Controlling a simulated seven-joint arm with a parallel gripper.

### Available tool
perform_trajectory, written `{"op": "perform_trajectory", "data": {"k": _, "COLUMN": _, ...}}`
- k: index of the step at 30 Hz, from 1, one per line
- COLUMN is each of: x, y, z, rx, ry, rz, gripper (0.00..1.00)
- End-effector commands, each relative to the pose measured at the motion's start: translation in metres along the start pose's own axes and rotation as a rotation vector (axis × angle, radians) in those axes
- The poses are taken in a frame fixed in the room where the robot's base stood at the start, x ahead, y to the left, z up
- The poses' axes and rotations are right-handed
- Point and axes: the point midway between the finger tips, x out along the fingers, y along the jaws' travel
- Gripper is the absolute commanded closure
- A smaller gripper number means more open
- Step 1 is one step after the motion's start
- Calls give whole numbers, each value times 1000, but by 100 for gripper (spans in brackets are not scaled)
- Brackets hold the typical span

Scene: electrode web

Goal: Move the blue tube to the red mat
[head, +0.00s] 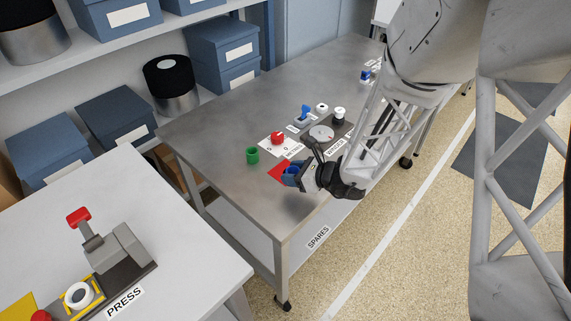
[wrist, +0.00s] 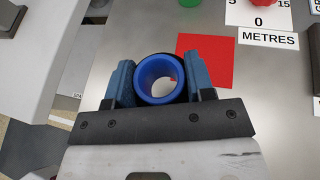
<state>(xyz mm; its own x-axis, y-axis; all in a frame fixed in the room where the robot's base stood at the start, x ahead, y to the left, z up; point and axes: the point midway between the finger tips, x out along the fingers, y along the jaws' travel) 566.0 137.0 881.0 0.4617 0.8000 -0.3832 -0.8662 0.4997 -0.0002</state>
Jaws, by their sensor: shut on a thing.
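The blue tube (wrist: 143,91) is held between the two blue fingers of my gripper (wrist: 160,88), and its open end faces the wrist camera. In the head view my gripper (head: 293,174) is at the front edge of the metal table, with the blue tube (head: 292,170) partly hidden between its fingers. The red mat (wrist: 206,58) lies flat on the table, just beyond and to the right of the tube in the wrist view. In the head view the red mat (head: 277,171) shows beside the gripper, partly covered by it. I cannot tell the tube's height above the table.
A green cup-like piece (head: 252,156) stands left of the mat. A red knob (head: 277,138) on a white METRES card and a grey dial unit (head: 322,133) are behind it. A grey press (head: 115,247) stands on the nearer white table. The metal table's left part is clear.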

Motion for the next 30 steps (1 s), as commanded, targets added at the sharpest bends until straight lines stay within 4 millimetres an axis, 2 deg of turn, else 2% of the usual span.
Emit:
{"op": "perform_trajectory", "data": {"k": 15, "x": 48, "y": -52, "z": 13, "rx": 0, "ry": 0, "rz": 0, "gripper": 76}}
{"op": "perform_trajectory", "data": {"k": 30, "x": 54, "y": -58, "z": 14, "rx": 0, "ry": -1, "rz": 0, "gripper": 76}}
